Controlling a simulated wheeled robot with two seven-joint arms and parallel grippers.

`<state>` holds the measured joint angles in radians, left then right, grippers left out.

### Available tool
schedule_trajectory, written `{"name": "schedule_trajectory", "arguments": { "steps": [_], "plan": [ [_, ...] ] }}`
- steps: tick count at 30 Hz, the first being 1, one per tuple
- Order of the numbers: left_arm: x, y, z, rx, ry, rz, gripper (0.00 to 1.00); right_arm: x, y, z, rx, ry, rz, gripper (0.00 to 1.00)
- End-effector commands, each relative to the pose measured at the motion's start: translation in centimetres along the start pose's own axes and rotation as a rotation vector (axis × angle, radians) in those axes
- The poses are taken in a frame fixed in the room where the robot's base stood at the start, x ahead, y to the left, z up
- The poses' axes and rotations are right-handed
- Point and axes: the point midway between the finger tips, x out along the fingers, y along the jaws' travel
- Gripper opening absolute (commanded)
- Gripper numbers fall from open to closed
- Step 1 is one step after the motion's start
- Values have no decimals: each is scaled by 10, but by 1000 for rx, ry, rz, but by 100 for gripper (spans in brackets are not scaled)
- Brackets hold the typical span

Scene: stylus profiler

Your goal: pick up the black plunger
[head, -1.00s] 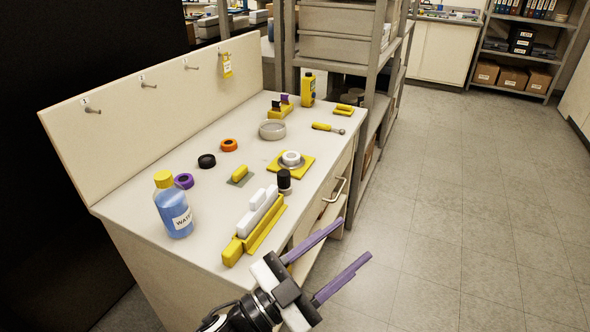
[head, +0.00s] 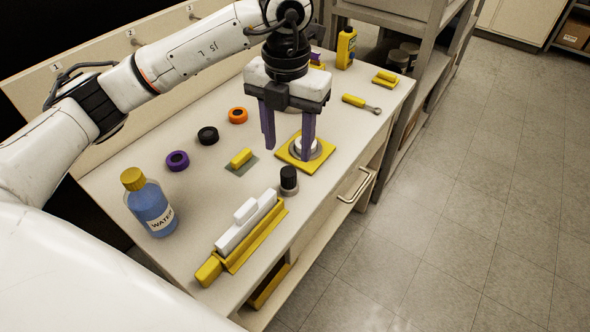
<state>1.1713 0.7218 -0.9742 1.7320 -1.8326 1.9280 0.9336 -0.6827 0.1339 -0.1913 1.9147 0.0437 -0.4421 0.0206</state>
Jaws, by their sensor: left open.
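The black plunger (head: 288,178) is a short black cylinder on a grey round base, upright on the white table near its front edge. My left gripper (head: 288,154) points down with its two purple fingers apart and nothing between them. In the picture its fingertips are just above and behind the plunger, in front of the yellow plate (head: 318,164) with the white round piece. They do not appear to touch the plunger. My right gripper is not in view.
A yellow tray with a white block (head: 248,219) lies in front of the plunger. A yellow-handled piece (head: 241,158) is to its left, past it black, purple and orange rings. A blue water bottle (head: 152,208) stands at left. A drawer handle (head: 356,186) sticks out at right.

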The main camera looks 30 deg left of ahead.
Motion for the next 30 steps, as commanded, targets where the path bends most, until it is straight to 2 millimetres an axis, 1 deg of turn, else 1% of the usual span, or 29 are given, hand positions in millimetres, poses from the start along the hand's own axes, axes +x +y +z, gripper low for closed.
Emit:
{"name": "schedule_trajectory", "arguments": {
  "steps": [1,4,7,11,14,18,21,24,29,30],
  "plan": [
    [10,1,-1,-1,5,4,48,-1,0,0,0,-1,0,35],
    [25,0,-1,0,6,2,48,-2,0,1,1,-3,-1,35],
    [36,0,-1,1,3,0,48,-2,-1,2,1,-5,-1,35],
    [44,0,-1,3,4,-1,48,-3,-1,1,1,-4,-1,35],
    [57,0,0,3,6,-1,48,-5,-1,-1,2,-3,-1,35],
    [79,1,1,4,6,-2,48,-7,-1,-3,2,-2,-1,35],
    [89,1,2,4,4,-2,48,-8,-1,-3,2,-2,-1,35],
    [93,0,2,4,2,-4,48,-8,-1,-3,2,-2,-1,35],
    [93,0,2,4,1,-4,48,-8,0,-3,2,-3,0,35],
    [93,0,2,4,1,-4,46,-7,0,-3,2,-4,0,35]
  ]
}}
